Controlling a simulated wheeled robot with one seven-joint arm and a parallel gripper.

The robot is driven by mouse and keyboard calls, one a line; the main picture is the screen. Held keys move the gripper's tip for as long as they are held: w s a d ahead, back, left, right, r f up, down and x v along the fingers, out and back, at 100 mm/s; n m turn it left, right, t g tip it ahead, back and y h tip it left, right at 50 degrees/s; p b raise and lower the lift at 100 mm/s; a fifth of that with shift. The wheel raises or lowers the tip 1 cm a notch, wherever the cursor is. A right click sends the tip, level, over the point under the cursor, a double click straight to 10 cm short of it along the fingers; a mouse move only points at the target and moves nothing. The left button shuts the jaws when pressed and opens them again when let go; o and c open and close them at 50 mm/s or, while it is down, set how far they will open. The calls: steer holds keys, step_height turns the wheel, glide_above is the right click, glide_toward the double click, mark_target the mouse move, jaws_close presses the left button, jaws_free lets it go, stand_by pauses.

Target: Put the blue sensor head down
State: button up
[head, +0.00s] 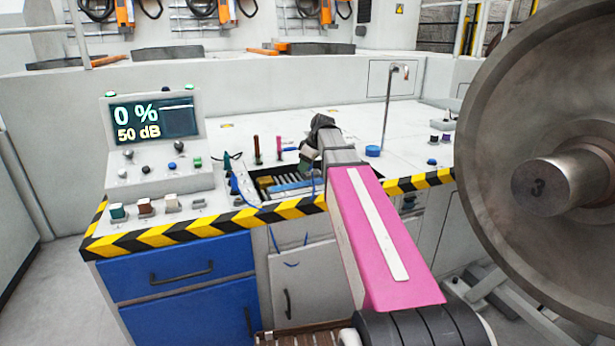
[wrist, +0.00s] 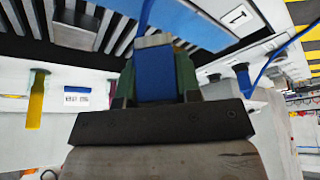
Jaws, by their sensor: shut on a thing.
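The blue sensor head (wrist: 155,75) is between the dark green fingers of my gripper (wrist: 154,82) in the wrist view. The gripper is shut on it, and a blue cable runs from it to the top of the picture. In the head view my gripper (head: 309,158) is over the bench top, by the right end of a dark recess with slotted strips (head: 280,187). The sensor head is hidden there by my arm and fingers. In the wrist view the slotted strips (wrist: 112,30) lie behind the sensor head; whether it touches them I cannot tell.
Another blue piece with a cable (head: 235,185) stands left of the recess. Several upright tools (head: 257,150) stand behind it. A control panel (head: 155,120) is left; a large wheel (head: 540,120) is right.

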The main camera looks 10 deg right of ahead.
mark_target(308, 182)
steer(key=shift+w+d+f, duration=0.3)
steer(key=shift+d+f, duration=0.05)
steer(key=shift+d, duration=0.15)
steer(key=shift+f, duration=2)
steer(key=shift+f, duration=0.1)
steer(key=o, duration=1)
steer(key=shift+o, duration=0.2)
steer(key=v, duration=1.2)
